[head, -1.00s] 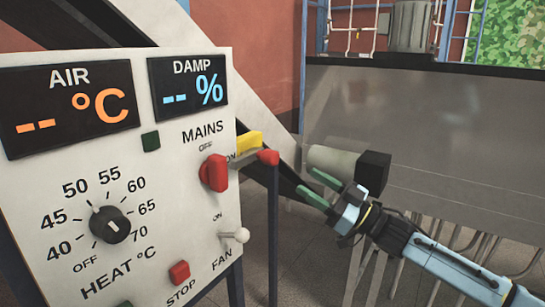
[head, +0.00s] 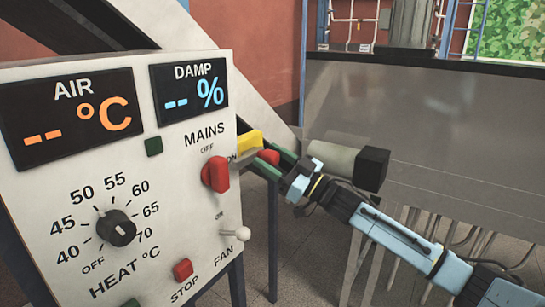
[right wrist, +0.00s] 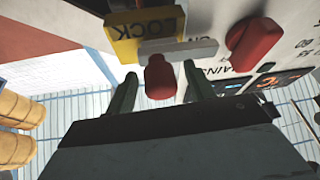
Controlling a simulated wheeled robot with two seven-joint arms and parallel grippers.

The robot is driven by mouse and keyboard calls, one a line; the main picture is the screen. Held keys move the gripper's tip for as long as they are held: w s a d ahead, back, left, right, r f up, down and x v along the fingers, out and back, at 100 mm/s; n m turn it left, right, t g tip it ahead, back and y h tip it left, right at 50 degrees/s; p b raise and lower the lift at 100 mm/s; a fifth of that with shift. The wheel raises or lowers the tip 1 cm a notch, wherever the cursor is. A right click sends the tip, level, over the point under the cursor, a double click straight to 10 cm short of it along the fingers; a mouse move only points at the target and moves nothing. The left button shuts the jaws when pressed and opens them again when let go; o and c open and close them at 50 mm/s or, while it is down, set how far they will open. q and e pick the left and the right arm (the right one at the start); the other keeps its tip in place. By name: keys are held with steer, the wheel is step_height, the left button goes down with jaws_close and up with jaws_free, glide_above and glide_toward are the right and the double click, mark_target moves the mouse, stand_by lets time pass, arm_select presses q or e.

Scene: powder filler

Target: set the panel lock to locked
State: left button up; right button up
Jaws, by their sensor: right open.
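The panel lock is a yellow block (head: 248,141) on the right edge of the control panel, with a grey lever that ends in a red knob (head: 269,157). In the right wrist view the block (right wrist: 130,35) reads LOCK, and the grey lever (right wrist: 180,50) lies across it with the red knob (right wrist: 160,76) toward me. My right gripper (head: 266,157) is open. Its green fingers (right wrist: 160,72) stand on either side of the red knob, with visible gaps. My left gripper is not in view.
The panel (head: 60,190) also carries a red MAINS switch (head: 215,173) close to the lock, a HEAT dial (head: 117,228), a white FAN toggle (head: 236,233) and a red STOP button (head: 182,269). A grey cylinder with a black end (head: 372,169) is just right of my gripper.

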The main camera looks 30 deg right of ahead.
jaws_close()
steer(key=a, duration=0.1)
steer(key=s+a+p, duration=0.1)
steer(key=a, duration=0.1)
steer(key=shift+s, duration=0.1)
stand_by(0.5)
jaws_free()
steer(key=shift+s+a, duration=0.1)
steer(key=shift+a, duration=0.1)
steer(key=shift+d, duration=0.1)
steer(key=shift+d, duration=0.1)
